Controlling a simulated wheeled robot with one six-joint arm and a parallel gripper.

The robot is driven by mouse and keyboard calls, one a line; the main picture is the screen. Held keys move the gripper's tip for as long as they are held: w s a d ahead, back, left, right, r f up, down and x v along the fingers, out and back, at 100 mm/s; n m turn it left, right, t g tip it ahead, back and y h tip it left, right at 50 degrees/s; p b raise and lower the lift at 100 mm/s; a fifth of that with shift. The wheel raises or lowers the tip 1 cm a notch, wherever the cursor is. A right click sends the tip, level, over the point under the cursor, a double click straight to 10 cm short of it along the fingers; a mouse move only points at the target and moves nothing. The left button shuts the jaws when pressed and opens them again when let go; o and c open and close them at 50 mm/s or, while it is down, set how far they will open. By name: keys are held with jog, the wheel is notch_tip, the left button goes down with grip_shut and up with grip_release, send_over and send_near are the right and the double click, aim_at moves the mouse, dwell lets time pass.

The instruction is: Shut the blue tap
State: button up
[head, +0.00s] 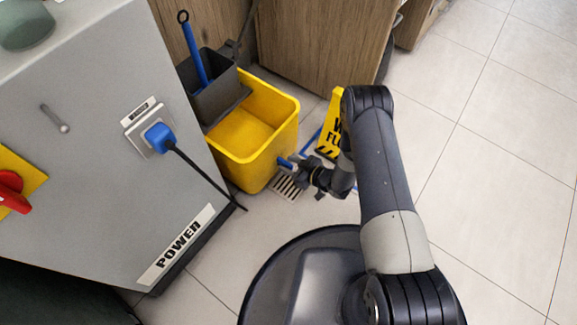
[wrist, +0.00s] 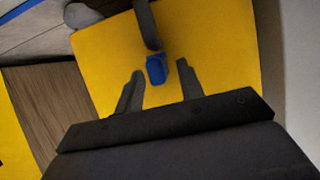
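The blue tap (head: 284,162) shows as a small blue piece at the front side of the yellow mop bucket (head: 226,160) in the head view. In the wrist view the tap (wrist: 157,71) is a short blue handle below a dark curved piece (wrist: 146,24), against a yellow surface. My gripper (head: 295,164) is right at the tap. In the wrist view my gripper (wrist: 160,68) is open, one finger on each side of the tap, with a visible gap to both. Whether the tap is turned open or shut cannot be told.
A grey cabinet (head: 90,110) with a blue plug (head: 158,137) and black cable stands left. A floor drain (head: 286,188) lies below my gripper. A yellow wet-floor sign (head: 331,132) stands close behind it. Tiled floor (head: 500,150) on the right is clear.

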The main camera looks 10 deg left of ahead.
jog(key=shift+w+a+f, duration=0.1)
jog(key=shift+w+a, duration=0.05)
jog(key=shift+a, duration=0.25)
jog(key=shift+c, duration=0.3)
grip_shut()
